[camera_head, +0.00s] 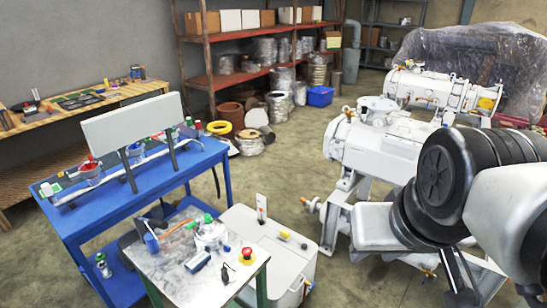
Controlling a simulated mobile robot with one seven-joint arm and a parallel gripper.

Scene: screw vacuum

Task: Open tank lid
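A white box-shaped tank (268,282) stands on the floor at the lower middle, just right of a small work table. Its flat white top, which looks like the lid (262,231), appears closed. Small yellow and dark parts sit on that top. My arm comes in from the right edge, with thick black and white joints. Two dark finger-like bars at the lower right look like my gripper (462,284). They are well to the right of the tank and apart from it. Their tips are partly cut off or unclear, and I cannot tell whether they are open or shut.
The small table (185,285) holds a metal pot, a red button and small tools. A blue workbench (75,225) stands behind it. A large white pump machine (385,150) fills the right middle, partly behind my arm. Floor (290,180) is clear between bench and machine.

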